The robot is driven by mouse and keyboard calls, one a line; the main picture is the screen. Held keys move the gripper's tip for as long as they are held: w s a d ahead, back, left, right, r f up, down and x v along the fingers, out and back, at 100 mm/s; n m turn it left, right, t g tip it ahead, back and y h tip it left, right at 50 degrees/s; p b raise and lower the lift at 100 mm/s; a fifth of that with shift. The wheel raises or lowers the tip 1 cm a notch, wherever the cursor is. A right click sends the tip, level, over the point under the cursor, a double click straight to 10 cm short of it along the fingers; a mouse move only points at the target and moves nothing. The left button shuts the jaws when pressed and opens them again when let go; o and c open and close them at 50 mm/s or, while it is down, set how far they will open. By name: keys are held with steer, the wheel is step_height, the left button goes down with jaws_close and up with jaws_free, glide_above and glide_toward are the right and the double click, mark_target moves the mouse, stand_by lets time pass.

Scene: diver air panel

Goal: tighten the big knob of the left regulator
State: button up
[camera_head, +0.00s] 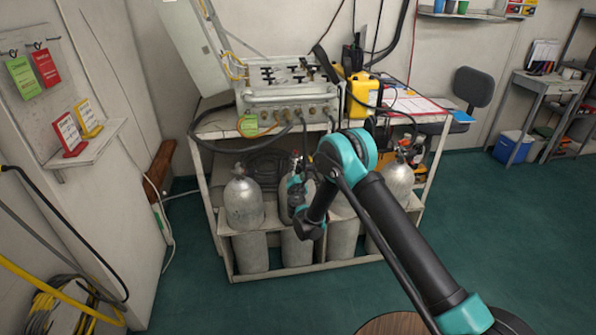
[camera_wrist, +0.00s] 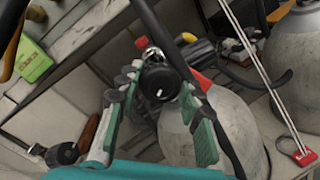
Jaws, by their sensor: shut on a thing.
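The big black round knob (camera_wrist: 160,84) of the regulator is in the middle of the wrist view, with a small pale mark on its face. My gripper (camera_wrist: 157,76) has its teal, grey-padded fingers on both sides of the knob and is shut on it. In the head view my gripper (camera_head: 297,184) is at the top of the second gas cylinder from the left, in front of its valve. My gripper and arm hide most of the regulator there. Red and brass parts show just behind the knob in the wrist view.
Grey cylinders stand in the rack; the left one (camera_head: 243,203) is beside my gripper and another (camera_head: 398,181) is at the right. Black hoses (camera_wrist: 160,35) run close by my fingers. The panel (camera_head: 290,95) sits on the bench above. Open floor lies in front.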

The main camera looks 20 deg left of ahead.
steer(key=shift+m, duration=0.3)
steer(key=shift+d+m+g, duration=0.1)
steer(key=shift+m+g, duration=0.3)
steer(key=shift+m, duration=2)
steer(key=o, duration=1.2)
steer(key=shift+c, duration=0.2)
steer(key=v, duration=0.7)
steer(key=shift+s, duration=0.25)
